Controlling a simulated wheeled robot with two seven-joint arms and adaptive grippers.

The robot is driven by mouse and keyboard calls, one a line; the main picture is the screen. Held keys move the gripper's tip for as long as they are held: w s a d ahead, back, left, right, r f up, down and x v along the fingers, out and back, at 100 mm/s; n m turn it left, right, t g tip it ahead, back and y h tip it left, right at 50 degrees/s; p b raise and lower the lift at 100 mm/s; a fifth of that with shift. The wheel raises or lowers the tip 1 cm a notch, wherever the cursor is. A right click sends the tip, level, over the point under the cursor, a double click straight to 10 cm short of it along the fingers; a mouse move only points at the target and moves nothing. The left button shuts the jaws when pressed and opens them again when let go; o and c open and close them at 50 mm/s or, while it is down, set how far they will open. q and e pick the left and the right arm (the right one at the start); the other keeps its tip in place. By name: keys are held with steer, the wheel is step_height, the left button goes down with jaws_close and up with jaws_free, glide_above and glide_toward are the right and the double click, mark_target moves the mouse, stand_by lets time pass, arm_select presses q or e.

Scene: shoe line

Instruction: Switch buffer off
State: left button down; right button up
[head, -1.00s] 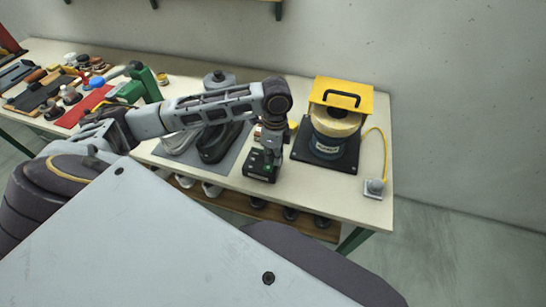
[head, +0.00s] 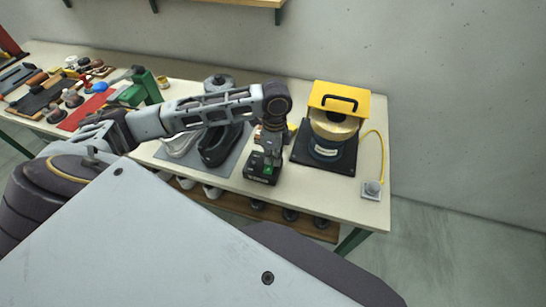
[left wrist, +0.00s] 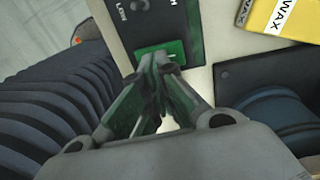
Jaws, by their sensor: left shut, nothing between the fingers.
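The buffer has a yellow hood (head: 352,99) with a black handle, a pale wheel and a blue body (head: 325,149) on a black base plate; the blue body also shows in the left wrist view (left wrist: 275,115). To its left is a black control box (head: 259,178) with a green switch; the switch (left wrist: 160,52) shows clearly in the left wrist view below white lettering, part of which reads "LOW". My left gripper (left wrist: 155,70) is shut and empty, pointing down, its fingertips at the switch's lower edge. I cannot tell if they touch it. My right gripper is out of view.
A yellow wax box (left wrist: 285,18) stands beside the control box. Dark shoes (head: 220,143) lie on a grey mat (head: 228,164) to the left. A yellow cable runs to a small grey box (head: 372,189) at the right edge. Tools crowd the table's far left.

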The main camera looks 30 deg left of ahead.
mark_target(271, 171)
arm_select(q)
steer(key=shift+r+p, duration=0.6)
steer(key=shift+p, duration=0.05)
steer(key=shift+s+r+p, duration=0.15)
steer(key=shift+r+p, duration=0.7)
steer(key=shift+p, duration=0.4)
step_height(271, 171, up, 10)
steer(key=s, duration=0.1)
steer(key=shift+s+d+f+b, duration=0.2)
steer(key=shift+s+d+b, duration=0.05)
steer(key=shift+b, duration=0.1)
steer(key=shift+s, duration=0.1)
